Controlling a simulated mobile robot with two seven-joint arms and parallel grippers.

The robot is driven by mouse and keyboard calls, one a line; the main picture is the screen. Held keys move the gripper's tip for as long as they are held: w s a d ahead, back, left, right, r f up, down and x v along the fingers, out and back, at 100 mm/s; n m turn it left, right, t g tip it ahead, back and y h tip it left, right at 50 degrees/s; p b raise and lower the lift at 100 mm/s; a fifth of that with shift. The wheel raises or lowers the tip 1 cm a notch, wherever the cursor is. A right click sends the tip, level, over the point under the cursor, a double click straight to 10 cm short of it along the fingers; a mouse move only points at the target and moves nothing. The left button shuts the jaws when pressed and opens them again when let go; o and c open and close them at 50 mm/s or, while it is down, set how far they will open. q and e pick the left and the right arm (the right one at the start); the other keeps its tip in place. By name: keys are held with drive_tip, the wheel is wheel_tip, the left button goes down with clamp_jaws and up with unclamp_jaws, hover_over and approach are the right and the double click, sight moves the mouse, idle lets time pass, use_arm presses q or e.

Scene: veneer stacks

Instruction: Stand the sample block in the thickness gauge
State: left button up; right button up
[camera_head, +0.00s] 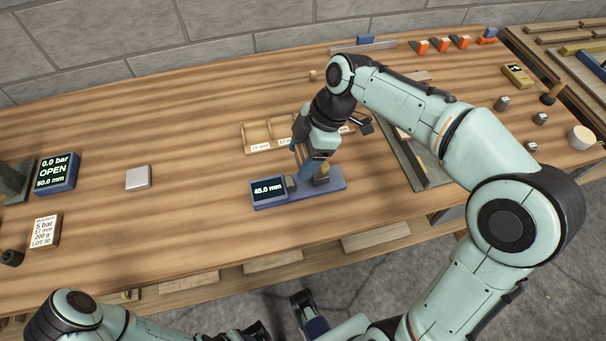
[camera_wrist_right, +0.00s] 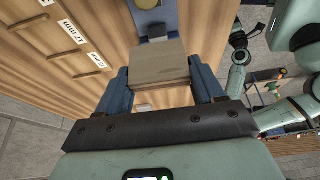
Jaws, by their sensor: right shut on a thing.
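The thickness gauge (camera_head: 332,184) is a blue base on the bench, with a display (camera_head: 267,190) reading 45.0 mm. Part of its blue base shows at the top of the right wrist view (camera_wrist_right: 168,18). My right gripper (camera_head: 303,160) is over the gauge, pointing down. In the right wrist view the gripper (camera_wrist_right: 160,85) is shut on the sample block (camera_wrist_right: 158,64), a pale wooden block between its blue fingers. The block is largely hidden in the head view; I cannot tell if it touches the gauge. My left gripper is partly visible at the bottom edge, its jaws unclear.
A wooden tray with labelled compartments (camera_head: 258,150) lies just behind the gauge. A grey square plate (camera_head: 138,178), a label card (camera_head: 45,231) and a blue pressure display (camera_head: 56,173) stand at left. The bench between plate and gauge is clear.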

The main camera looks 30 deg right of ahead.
wheel_tip(320, 180, down, 7)
drive_tip(key=shift+f+b, duration=0.2)
drive_tip(key=shift+b, duration=0.25)
drive_tip(key=shift+f, duration=0.1)
drive_tip(key=o, duration=1.1)
drive_tip(key=p+v, duration=0.1)
drive_tip(key=v, duration=1.1)
drive_tip(key=shift+p, duration=0.35)
